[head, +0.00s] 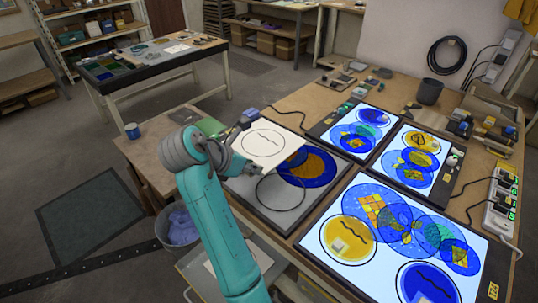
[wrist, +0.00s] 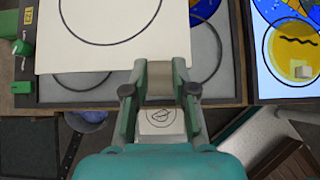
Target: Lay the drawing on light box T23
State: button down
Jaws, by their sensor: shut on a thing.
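The drawing (head: 268,139), a white sheet with a black circle and wavy line, is held above an unlit grey light box (head: 244,193). In the wrist view the sheet (wrist: 95,52) extends forward from my gripper (wrist: 160,82). My gripper is shut at the sheet's near edge, with a pale block between the fingers. The grey box carries a blue and orange disc (head: 305,166) and a black ring (head: 280,203), partly hidden by the sheet. A yellow tag (wrist: 28,19) is on a box at left in the wrist view; I cannot read it surely.
A large lit light box (head: 335,207) with coloured discs lies at right, its yellow tag (head: 493,291) unclear. Two smaller lit boxes stand behind it. A dark cup (head: 429,92) and switches crowd the right side. A bucket (head: 180,228) stands on the floor.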

notch_tip(320, 180, down, 10)
jog(key=shift+r, duration=0.1)
dwell(0.4)
jog(key=c, duration=0.9)
grip_release()
jog(key=shift+c, duration=0.2)
jog(key=v, duration=1.2)
